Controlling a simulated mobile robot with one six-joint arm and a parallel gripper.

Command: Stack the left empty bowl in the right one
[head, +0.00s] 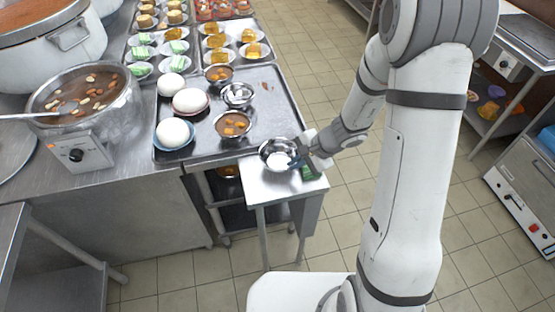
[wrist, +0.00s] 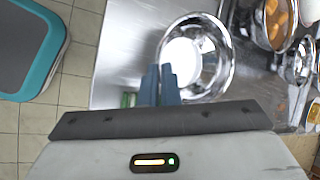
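A shiny steel bowl (head: 272,154) is at the small steel side table, near its far edge. It looks empty, with a pale round bottom, and fills the middle of the wrist view (wrist: 213,68). My gripper (head: 299,158) is at its right side in the head view. In the wrist view the fingers (wrist: 159,85) are close together at the bowl's rim, one inside and one outside, and look shut on it. I cannot tell whether the bowl touches the table. Another empty steel bowl (head: 238,94) stands on the tray, farther left; it also shows in the wrist view (wrist: 299,62).
The tray (head: 270,86) also holds two bowls of orange food (head: 233,125) and several white round items (head: 174,132). A pot with a ladle (head: 82,95) stands left. The side table (head: 285,187) is bare in front. A teal-rimmed bin (wrist: 28,45) shows in the wrist view.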

